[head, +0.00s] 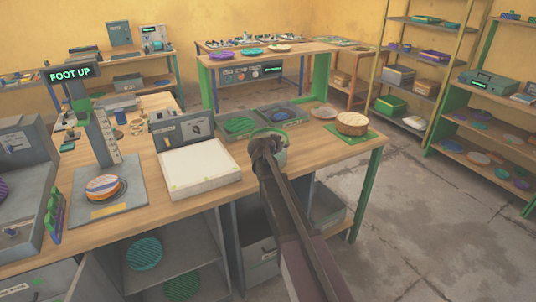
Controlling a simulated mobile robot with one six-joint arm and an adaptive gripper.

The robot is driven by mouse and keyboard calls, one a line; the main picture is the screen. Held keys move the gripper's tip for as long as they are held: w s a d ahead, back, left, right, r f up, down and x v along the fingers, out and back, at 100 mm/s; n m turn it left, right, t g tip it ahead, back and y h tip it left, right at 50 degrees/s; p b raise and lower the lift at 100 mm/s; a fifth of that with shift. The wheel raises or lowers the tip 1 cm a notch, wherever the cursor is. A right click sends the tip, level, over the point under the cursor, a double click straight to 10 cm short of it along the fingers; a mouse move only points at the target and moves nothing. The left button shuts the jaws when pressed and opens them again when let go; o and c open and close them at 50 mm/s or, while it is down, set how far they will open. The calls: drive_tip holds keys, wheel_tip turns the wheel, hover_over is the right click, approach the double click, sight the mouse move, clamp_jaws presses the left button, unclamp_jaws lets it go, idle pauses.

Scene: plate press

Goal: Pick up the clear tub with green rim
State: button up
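A round rim in dull green (284,134), with a pale grey-green side below it, shows just behind and around the end of my arm in the head view. It looks like the clear tub with green rim, but my arm hides much of it. My gripper (267,145) is dark and sits over the tub's near side, above the wooden table. Its fingers are too small and too overlapped to show whether they are open, or whether they touch the tub.
A white slab (199,168) and a grey control box (182,130) stand left of my gripper. Behind it are grey trays with a green disc (240,125) and a blue disc (280,116). A tan round stack (352,122) sits on a green mat to the right.

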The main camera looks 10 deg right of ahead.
clamp_jaws()
drive_tip(key=shift+r, duration=0.2)
wheel_tip(320, 180, up, 10)
drive_tip(key=p, duration=1)
drive_tip(key=shift+f, duration=0.2)
idle(0.6)
